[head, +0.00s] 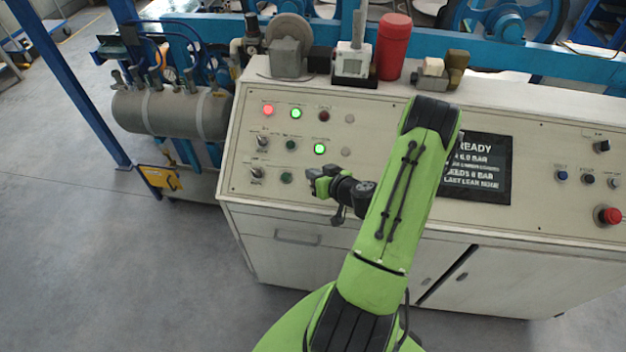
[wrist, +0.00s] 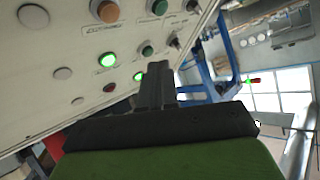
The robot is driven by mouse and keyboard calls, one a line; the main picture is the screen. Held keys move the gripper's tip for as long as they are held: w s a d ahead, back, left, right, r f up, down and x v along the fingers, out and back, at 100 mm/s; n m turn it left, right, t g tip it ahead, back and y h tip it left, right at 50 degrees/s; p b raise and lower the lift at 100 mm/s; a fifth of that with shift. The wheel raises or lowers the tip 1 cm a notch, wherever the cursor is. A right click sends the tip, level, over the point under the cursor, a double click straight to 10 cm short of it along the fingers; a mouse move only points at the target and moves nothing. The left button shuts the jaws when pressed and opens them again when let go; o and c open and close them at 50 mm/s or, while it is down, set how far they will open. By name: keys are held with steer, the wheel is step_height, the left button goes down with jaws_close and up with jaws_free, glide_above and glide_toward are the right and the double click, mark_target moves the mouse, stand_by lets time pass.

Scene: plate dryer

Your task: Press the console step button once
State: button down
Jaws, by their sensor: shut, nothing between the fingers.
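The beige console (head: 400,110) has a sloping panel with several lamps, buttons and switches. Their labels are too small to read, so I cannot tell which one is the step button. My gripper (head: 319,183) is in front of the lower left panel, with its fingers shut and empty. In the wrist view the shut fingers (wrist: 156,72) lie near a dark green button (wrist: 148,48) and a lit green one (wrist: 107,60); contact cannot be told. An orange button (wrist: 106,11) shows at the top of the wrist view. A blue button (head: 561,176) sits on the right panel.
A dark display (head: 482,170) reads READY, partly behind my arm. A red mushroom button (head: 607,215) is at the far right. Two toggle switches (head: 262,142) are at the left. A red cylinder (head: 393,46) stands on the console top.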

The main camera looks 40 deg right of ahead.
steer(key=d+f+b, duration=0.1)
steer(key=f, duration=0.1)
steer(key=w+d+f+b, duration=0.1)
steer(key=f, duration=0.1)
steer(key=w+d+f+b, duration=0.1)
steer(key=f, duration=0.1)
steer(key=shift+f, duration=0.3)
steer(key=shift+w+d+f, duration=0.1)
steer(key=shift+w+f, duration=0.05)
steer(key=shift+f, duration=0.05)
steer(key=shift+r, duration=0.1)
stand_by(1.5)
steer(key=shift+w+d+f+b, duration=0.2)
steer(key=shift+f+b, duration=0.2)
steer(key=shift+b, duration=0.5)
